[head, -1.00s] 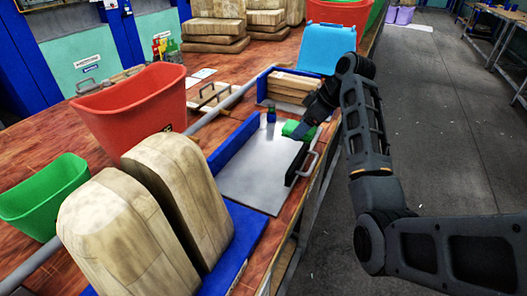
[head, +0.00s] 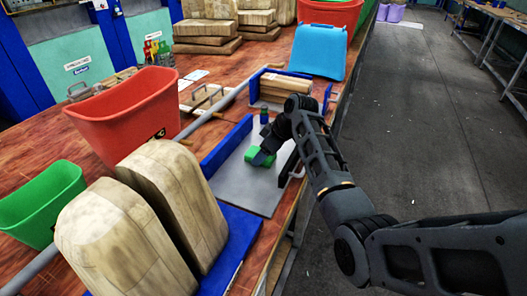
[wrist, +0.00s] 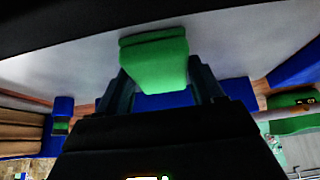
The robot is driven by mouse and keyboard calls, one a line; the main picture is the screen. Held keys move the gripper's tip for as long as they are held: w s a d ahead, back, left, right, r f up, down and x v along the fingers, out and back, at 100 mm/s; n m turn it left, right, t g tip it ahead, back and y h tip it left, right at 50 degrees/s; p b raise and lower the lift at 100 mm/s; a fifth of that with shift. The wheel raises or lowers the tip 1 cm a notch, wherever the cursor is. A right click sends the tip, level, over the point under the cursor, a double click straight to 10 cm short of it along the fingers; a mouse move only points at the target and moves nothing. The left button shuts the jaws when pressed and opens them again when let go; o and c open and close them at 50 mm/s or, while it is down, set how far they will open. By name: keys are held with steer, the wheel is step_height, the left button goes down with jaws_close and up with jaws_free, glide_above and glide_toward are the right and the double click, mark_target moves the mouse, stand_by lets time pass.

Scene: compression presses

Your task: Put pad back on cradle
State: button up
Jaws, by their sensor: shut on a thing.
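The green pad (head: 258,157) is in my gripper (head: 266,152), over the grey metal plate (head: 240,190) in the head view. In the wrist view the pad (wrist: 155,60) sits between the two dark fingers of my gripper (wrist: 160,78), which are shut on it. I cannot tell whether the pad touches the plate. A small blue bottle-like item (head: 264,117) stands at the far end of the plate. I cannot make out for sure which part is the cradle.
A blue wall (head: 226,146) borders the plate on the left. Rounded wooden forms (head: 120,235) stand in front, a red bin (head: 125,112) at left. A blue case (head: 318,50) and a box of wood pieces (head: 284,84) lie behind. A handle (head: 297,172) is at the right edge.

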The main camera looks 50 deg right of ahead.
steer(key=shift+f, duration=0.1)
steer(key=o, duration=1)
steer(key=v, duration=1.2)
steer(key=shift+b, duration=0.4)
